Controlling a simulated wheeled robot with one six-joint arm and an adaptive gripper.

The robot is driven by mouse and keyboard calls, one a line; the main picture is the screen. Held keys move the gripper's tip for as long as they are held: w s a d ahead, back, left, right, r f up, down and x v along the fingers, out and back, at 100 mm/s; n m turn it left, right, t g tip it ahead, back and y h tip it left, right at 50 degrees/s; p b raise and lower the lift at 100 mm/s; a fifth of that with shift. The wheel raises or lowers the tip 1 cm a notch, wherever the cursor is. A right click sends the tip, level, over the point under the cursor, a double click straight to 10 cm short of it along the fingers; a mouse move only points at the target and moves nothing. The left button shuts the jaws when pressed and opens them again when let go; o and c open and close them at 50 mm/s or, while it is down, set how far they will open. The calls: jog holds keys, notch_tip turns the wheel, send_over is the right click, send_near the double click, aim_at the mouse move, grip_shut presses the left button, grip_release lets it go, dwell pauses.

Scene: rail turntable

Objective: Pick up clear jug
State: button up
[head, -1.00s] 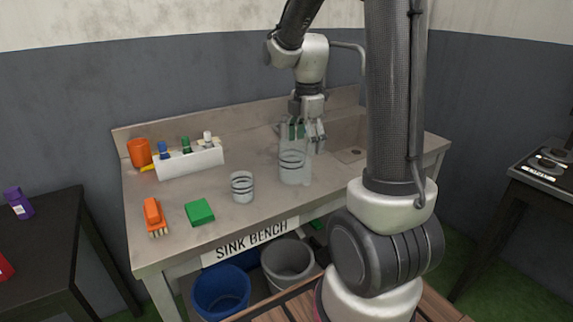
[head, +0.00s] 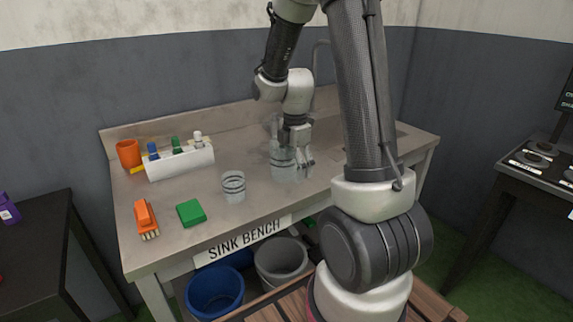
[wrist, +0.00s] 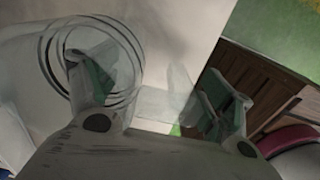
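The clear jug (head: 281,160), see-through with dark rings, stands upright on the right half of the sink bench. My gripper (head: 300,165) is low at the jug's right side, pointing down and overlapping it in the head view. In the wrist view the jug (wrist: 52,52) fills the left side. My gripper's fingers (wrist: 160,85) are spread apart there. The left finger overlaps the jug's rings; I cannot tell whether it is inside the jug. A faint clear part, perhaps the handle, shows between the fingers. No firm grip shows.
A smaller clear ringed cup (head: 233,187) stands left of the jug. A green block (head: 191,212), an orange brush (head: 145,219), a white caddy with bottles (head: 180,161) and an orange cup (head: 128,154) are further left. Blue (head: 214,294) and grey (head: 280,264) buckets stand below.

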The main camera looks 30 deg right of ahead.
jog(key=c, duration=0.9)
jog(key=shift+r, duration=0.1)
